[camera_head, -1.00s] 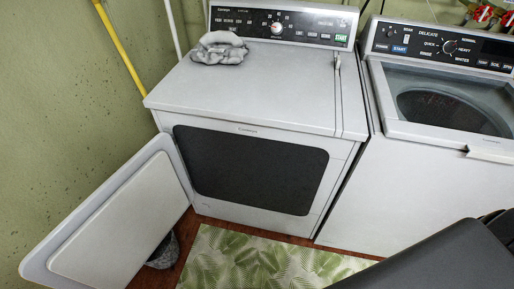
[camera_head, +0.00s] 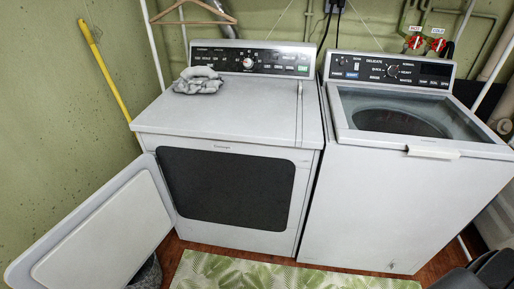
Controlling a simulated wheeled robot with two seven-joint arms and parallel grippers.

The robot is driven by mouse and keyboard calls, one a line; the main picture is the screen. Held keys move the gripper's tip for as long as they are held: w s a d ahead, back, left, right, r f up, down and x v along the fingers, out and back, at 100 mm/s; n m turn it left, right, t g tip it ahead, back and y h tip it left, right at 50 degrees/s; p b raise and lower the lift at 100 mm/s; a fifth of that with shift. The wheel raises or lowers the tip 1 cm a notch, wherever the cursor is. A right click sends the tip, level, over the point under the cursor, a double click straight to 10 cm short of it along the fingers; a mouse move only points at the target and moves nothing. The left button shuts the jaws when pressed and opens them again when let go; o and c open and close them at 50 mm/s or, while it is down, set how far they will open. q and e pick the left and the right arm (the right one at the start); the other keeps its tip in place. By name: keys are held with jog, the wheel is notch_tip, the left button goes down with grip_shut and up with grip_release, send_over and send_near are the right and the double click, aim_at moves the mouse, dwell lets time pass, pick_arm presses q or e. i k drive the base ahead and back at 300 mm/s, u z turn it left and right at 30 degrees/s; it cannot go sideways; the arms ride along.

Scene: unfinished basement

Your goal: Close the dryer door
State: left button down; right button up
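The white dryer (camera_head: 225,133) stands left of centre with a dark front opening (camera_head: 227,187). Its dryer door (camera_head: 108,232) hangs wide open, swung out to the left and toward me. The door's pale inner panel faces me. At the lower right corner a dark part of my own body shows, which may belong to my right arm. I cannot make out gripper fingers on it. My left gripper is not in view, and nothing of mine touches the door.
A white washer (camera_head: 400,210) stands right beside the dryer. A leaf-patterned rug (camera_head: 285,277) lies on the wooden floor in front. A dark basket (camera_head: 148,272) sits behind the open door. A yellow pole (camera_head: 105,72) leans on the left wall.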

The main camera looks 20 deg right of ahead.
aim_at(104, 242)
jog(key=z, duration=1.35)
jog(key=i, duration=1.05)
jog(key=u, duration=3.8)
